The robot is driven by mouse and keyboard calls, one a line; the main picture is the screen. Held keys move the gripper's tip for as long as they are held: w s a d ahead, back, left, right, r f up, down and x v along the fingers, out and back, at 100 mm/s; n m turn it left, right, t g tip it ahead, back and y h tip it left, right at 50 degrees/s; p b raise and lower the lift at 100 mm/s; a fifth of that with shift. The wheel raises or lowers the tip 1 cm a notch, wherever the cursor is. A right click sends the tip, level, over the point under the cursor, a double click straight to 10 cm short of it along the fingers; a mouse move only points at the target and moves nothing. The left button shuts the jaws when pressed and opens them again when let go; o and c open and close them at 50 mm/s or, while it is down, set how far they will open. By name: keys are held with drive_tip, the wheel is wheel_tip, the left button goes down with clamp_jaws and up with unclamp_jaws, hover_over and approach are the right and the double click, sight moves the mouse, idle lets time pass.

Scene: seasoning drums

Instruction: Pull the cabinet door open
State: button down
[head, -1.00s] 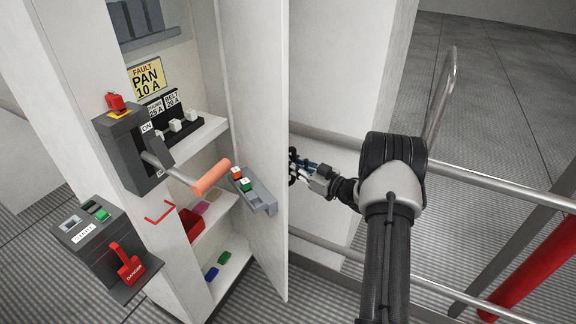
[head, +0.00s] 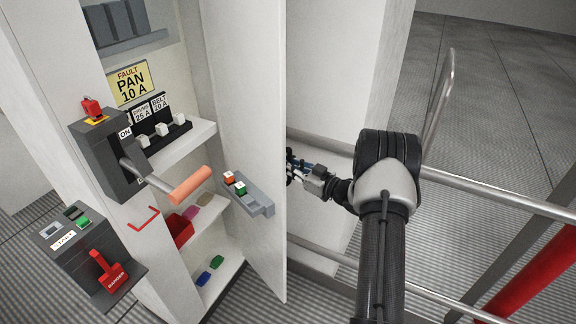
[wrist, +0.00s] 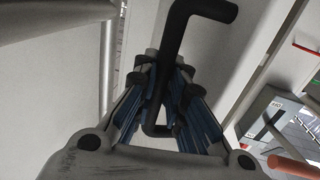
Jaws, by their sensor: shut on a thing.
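The cabinet door (head: 262,150) is a pale panel standing open at the right side of the cabinet (head: 60,110). Its inside face carries a small grey tray (head: 250,199) with red and green blocks. My gripper (head: 291,169) is at the door's outer side, near its free edge, and the door partly hides the fingertips. In the wrist view a black bent handle (wrist: 181,45) runs down between the fingers of my gripper (wrist: 163,120), which are shut on it. The handle is hidden behind the door in the head view.
A switch box with an orange-gripped lever (head: 190,185) juts from the cabinet's left side. Below it is a grey box with a red danger handle (head: 107,270). Metal rails (head: 500,194) run behind my arm. A red post (head: 530,275) stands at the lower right.

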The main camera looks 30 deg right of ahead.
drive_tip(key=c, duration=1.9)
unclamp_jaws()
drive_tip(key=shift+s+d+f, duration=0.1)
drive_tip(key=shift+s+d, duration=0.2)
drive_tip(key=shift+w+a, duration=0.1)
drive_tip(key=v, duration=1.2)
drive_tip(key=shift+a, duration=0.1)
